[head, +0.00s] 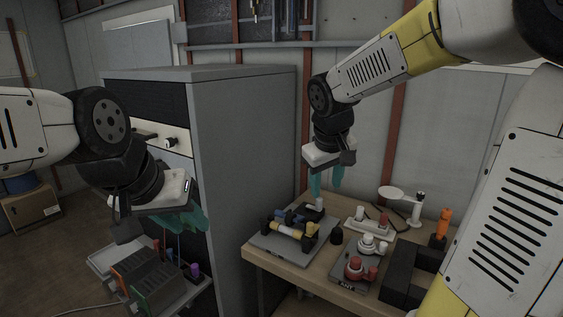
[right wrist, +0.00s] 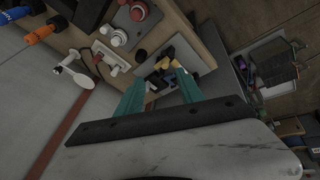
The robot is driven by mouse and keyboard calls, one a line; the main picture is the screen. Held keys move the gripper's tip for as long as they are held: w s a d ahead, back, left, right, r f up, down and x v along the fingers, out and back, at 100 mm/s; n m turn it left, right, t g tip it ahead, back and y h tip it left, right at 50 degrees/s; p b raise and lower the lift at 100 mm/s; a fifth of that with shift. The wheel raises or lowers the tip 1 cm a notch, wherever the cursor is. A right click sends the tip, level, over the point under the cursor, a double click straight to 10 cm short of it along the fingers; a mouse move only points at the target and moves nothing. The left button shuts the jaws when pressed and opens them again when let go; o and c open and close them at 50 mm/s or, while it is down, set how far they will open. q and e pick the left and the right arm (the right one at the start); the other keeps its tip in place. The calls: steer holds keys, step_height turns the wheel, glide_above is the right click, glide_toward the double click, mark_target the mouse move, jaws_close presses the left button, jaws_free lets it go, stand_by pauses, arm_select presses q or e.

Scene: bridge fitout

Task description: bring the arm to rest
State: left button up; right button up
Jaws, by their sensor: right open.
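My right gripper (head: 325,182) hangs in the air above the back of the wooden workbench, its teal fingers pointing down. It is open, and in the right wrist view its two fingers (right wrist: 162,80) stand apart with nothing held between them. My left gripper (head: 187,222) is at the left, in front of the grey cabinet and above a low stand. Its teal fingers overlap in this view, so their gap cannot be told. No held object shows in it.
The tall grey cabinet (head: 245,150) stands between my arms. Several slotted modules (head: 150,270) sit lower left.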

steer(key=s+r+m+t+y, duration=0.1)
steer(key=s+m+y, duration=0.2)
steer(key=s, duration=1.3)
steer(key=shift+s+r+m+t, duration=0.2)
steer(key=shift+r+m+t, duration=0.1)
steer(key=shift+m+t, duration=0.15)
